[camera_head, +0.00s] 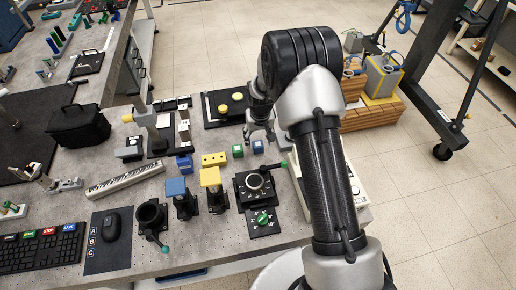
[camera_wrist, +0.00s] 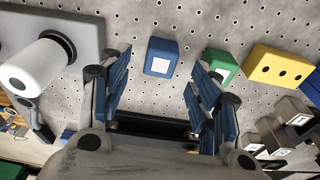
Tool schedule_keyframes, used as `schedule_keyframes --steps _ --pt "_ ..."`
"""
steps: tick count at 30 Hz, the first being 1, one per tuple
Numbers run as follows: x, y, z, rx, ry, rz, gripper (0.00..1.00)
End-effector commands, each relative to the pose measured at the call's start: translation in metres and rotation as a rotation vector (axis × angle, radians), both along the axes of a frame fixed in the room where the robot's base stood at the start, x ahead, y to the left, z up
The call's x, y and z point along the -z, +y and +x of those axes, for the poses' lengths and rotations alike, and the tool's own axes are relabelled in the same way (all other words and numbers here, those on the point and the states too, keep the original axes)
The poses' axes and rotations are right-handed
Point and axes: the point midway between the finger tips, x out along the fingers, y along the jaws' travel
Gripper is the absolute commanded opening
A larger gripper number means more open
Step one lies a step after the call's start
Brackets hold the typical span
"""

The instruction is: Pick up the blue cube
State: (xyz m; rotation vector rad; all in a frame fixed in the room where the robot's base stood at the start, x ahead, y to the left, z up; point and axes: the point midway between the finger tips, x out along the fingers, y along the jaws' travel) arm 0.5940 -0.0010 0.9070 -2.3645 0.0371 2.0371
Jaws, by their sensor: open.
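The blue cube (camera_head: 258,147) stands on the grey perforated table, just right of a green cube (camera_head: 238,151) in the head view. In the wrist view the blue cube (camera_wrist: 161,57) shows a pale square on its face and lies ahead of the gap between the fingers. My gripper (camera_head: 261,134) is close to the blue cube in the head view. In the wrist view my gripper (camera_wrist: 157,78) is open, its blue-padded fingers apart with nothing between them. The green cube (camera_wrist: 219,65) lies partly behind the right finger.
A yellow block with holes (camera_wrist: 279,66) lies beyond the green cube. A white cylinder on a grey plate (camera_wrist: 36,67) stands left in the wrist view. A black dial box (camera_head: 256,187) and a black tray with yellow discs (camera_head: 224,106) stand near my gripper.

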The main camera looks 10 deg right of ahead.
Motion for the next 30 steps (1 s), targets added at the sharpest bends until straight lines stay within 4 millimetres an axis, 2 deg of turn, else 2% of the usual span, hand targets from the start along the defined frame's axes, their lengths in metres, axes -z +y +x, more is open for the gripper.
schedule_keyframes --steps 5,13,21,30 --pt "0.010 0.000 0.002 0.000 -0.001 0.000 0.57" --pt "0.049 0.001 0.008 0.000 0.000 0.000 0.57" --pt "0.052 0.001 0.009 0.000 -0.001 0.000 0.56" --pt "0.052 0.001 0.009 0.000 -0.001 0.000 0.36"
